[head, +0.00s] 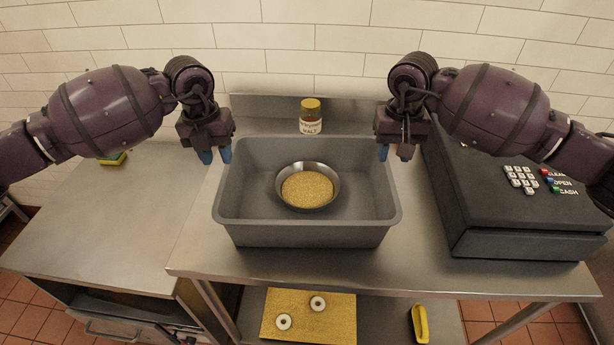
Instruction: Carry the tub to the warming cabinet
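The grey tub (305,236) stands on the steel table, with a round metal pan (334,187) of tan grains inside it. My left gripper (215,156) hangs above the tub's back left corner, its blue fingertips a little apart and nothing between them. My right gripper (394,153) hangs near the tub's back right side, its fingertips also apart and empty. Neither gripper visibly holds the tub. A metal unit with a bar handle (108,330) shows below the left counter; I cannot tell whether it is the warming cabinet.
A malt jar (310,118) stands behind the tub. A dark cash register (500,235) stands to its right. The left counter (120,220) is mostly clear, with a sponge (113,159) at the back. A lower shelf holds a yellow board (305,330) with two white rings and a yellow object (420,323).

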